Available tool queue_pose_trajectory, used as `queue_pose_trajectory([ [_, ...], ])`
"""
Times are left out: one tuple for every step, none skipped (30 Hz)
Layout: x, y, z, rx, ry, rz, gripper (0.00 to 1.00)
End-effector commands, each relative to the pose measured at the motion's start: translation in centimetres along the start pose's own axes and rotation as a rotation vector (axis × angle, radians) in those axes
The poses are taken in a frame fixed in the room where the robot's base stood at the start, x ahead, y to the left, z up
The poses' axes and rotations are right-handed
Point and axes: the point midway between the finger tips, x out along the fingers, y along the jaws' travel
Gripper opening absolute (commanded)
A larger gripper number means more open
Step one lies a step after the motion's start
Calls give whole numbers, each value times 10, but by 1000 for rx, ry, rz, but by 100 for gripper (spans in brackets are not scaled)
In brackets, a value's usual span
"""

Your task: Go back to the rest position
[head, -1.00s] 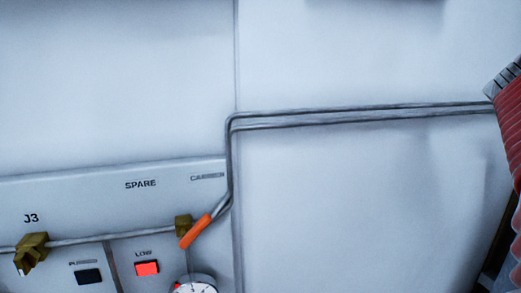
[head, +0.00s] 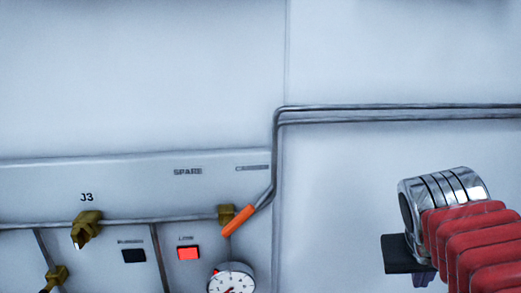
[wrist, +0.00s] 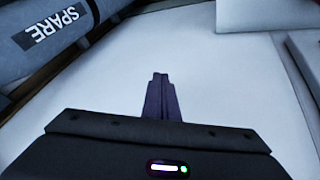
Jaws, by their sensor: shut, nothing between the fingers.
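My gripper (wrist: 160,78) shows in the wrist view with its two dark purple fingers together and nothing between them. It points at a plain pale surface and holds nothing. In the head view my red ribbed arm and silver wrist stand at the lower right, in front of the white wall panel (head: 400,60). A small part of the gripper (head: 423,278) shows below the dark plate there; its fingertips are not clear in that view.
A grey cylinder marked SPARE (wrist: 50,30) lies at the wrist view's upper left. The head view shows a pipe (head: 400,116), an orange-handled valve (head: 238,221), a brass valve (head: 86,228), a lit red button (head: 188,253) and a round gauge (head: 232,280).

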Motion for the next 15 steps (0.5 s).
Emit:
queue_pose_trajectory([
  [1, -25, 11, -33, 13, -55, 0],
  [2, -39, 17, -49, 19, -86, 0],
  [4, -56, 26, -69, 26, -128, 0],
  [4, -69, 33, -84, 32, -158, 0],
  [5, -82, 41, -100, 37, -189, 0],
  [6, -98, 51, -119, 44, -229, 0],
  [6, -109, 58, -131, 48, -258, 0],
  [6, -119, 66, -143, 51, -285, 0],
  [7, -131, 75, -158, 55, -317, 0],
  [7, -139, 80, -167, 58, -338, 0],
  [7, -146, 86, -175, 59, -357, 0],
  [8, -152, 92, -182, 61, -376, 0],
  [8, -156, 95, -185, 63, -388, 0],
  [7, -159, 98, -188, 64, -397, 0],
  [8, -162, 100, -191, 64, -405, 0],
])
